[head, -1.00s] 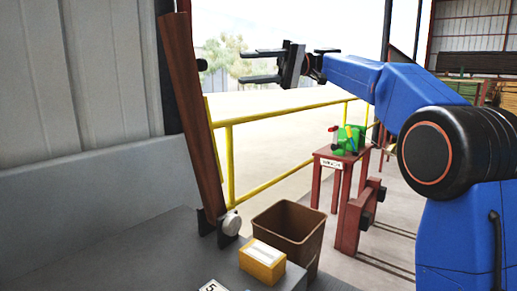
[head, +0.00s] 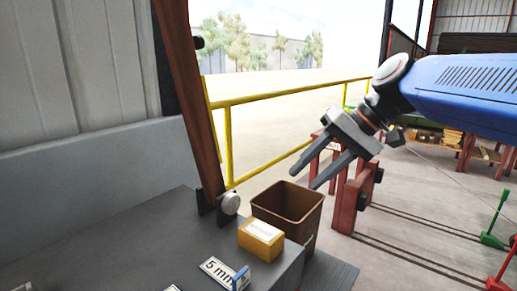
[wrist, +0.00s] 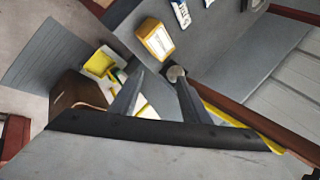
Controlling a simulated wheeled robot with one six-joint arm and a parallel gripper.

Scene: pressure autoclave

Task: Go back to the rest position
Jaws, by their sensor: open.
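My gripper (head: 316,166) is open and empty in the head view. Its two grey fingers point down and left, above and behind the brown bin (head: 305,228) as seen there. My blue arm reaches in from the right edge. In the wrist view my gripper (wrist: 157,80) shows its two fingers spread apart with nothing between them. The brown bin (wrist: 75,90) lies left of the fingers there, partly hidden by the gripper body.
A yellow box (head: 261,240) and a "5 mm" label (head: 217,271) sit on the grey bench (head: 110,262). A leaning brown beam (head: 190,95) stands at left. A yellow railing (head: 262,160) runs behind. Red stands and a green-handled tool (head: 497,225) are at right.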

